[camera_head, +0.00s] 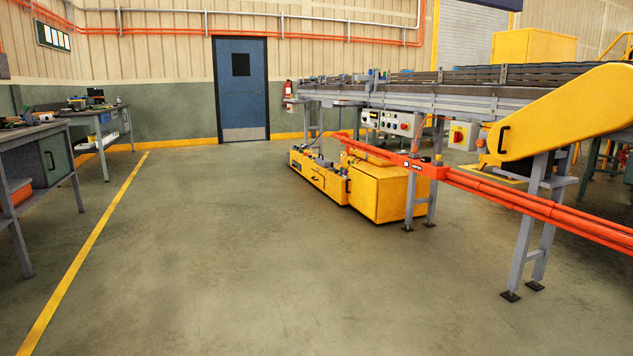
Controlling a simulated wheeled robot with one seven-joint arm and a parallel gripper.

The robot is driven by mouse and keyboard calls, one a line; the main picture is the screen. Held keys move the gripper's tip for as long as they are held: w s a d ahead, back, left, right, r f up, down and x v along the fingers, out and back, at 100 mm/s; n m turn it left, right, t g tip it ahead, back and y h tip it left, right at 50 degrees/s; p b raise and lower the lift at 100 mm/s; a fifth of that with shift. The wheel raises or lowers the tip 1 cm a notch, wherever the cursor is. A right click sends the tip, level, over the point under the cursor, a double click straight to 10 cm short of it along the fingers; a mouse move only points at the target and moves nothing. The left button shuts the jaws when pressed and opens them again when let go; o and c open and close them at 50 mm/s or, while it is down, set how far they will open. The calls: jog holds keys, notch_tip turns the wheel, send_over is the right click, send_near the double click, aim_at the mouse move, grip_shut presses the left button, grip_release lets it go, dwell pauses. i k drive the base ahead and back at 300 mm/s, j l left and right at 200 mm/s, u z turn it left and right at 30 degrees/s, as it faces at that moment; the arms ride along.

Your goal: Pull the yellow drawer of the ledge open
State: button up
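A low yellow ledge (320,178) stands on the floor under the conveyor, at the middle right of the head view. Its long front face carries small dark handles or marks. The drawer front (315,180) seems to lie in this face and looks flush with it, though it is too small to be certain. A larger yellow box (380,195) adjoins the ledge at its near end. Small items lie on the ledge top, too small to tell. My gripper and arm are not in view.
The conveyor (440,98) runs above the ledge on grey legs (530,225). Orange pipes (530,203) run low along its near side. Workbenches (30,140) line the left, beyond a yellow floor line (90,240). A blue door (241,90) is at the back. The central floor is clear.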

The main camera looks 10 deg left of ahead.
aim_at(322, 178)
jog(key=i+j+u, duration=0.3)
jog(key=i, duration=0.25)
jog(key=i+u, duration=0.25)
jog(key=i, duration=0.35)
jog(key=i+u, duration=0.15)
jog(key=i, duration=7)
jog(key=i+z, duration=0.2)
jog(key=i, duration=0.45)
jog(key=i+j+z, duration=0.2)
jog(key=i, duration=0.5)
